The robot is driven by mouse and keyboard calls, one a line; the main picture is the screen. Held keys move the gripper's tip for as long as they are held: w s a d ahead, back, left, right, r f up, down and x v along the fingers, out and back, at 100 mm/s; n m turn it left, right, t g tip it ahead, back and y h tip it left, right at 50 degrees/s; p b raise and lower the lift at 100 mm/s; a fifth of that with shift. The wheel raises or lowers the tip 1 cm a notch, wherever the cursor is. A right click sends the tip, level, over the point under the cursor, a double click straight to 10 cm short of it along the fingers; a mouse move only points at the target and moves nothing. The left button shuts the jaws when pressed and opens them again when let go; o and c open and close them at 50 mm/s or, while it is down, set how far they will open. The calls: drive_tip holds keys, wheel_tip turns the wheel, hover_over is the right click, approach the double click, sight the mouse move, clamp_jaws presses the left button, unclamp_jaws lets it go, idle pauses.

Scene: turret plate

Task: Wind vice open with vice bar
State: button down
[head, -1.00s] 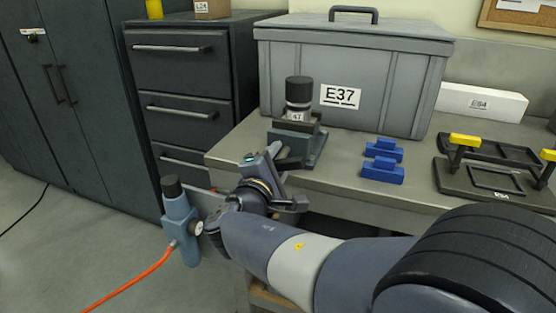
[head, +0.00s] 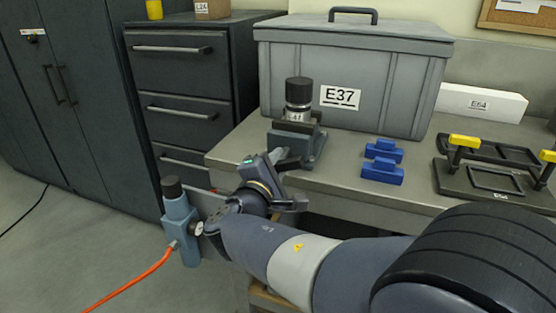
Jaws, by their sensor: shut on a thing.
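The vice (head: 306,146) stands near the left front edge of the grey bench, with a dark cylindrical piece (head: 299,93) labelled 47 or 41 upright in it. My gripper (head: 280,165) is in front of the vice, at the bench's front edge. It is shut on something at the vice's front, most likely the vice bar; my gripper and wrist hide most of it. I cannot tell how wide the vice jaws stand.
A grey case (head: 350,70) marked E37 stands behind. A black fixture with yellow clamps (head: 490,178) is at the right. A blue-grey tool with an orange hose (head: 180,222) is at the left, beside my wrist.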

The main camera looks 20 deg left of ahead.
drive_tip(key=n+p, duration=0.1)
drive_tip(key=n, duration=0.1)
drive_tip(key=n+p, duration=0.1)
drive_tip(key=shift+r+n, duration=0.35)
drive_tip(key=shift+n, duration=0.05)
drive_tip(key=n+p, duration=0.2)
drive_tip(key=n, duration=0.1)
drive_tip(key=shift+n, duration=0.4)
drive_tip(key=n+p, duration=0.3)
drive_tip(key=shift+n, duration=0.3)
drive_tip(key=n+p, duration=0.3)
drive_tip(key=shift+n+p, duration=0.3)
drive_tip(key=n+p, duration=0.3)
drive_tip(key=shift+n, duration=0.3)
drive_tip(key=n+p, duration=0.4)
drive_tip(key=shift+d+f+n+p, duration=0.1)
drive_tip(key=shift+n+p, duration=0.2)
drive_tip(key=shift+p, duration=0.1)
drive_tip(key=n+p, duration=0.3)
drive_tip(key=shift+n+p, duration=1.3)
drive_tip(key=shift+n, duration=0.5)
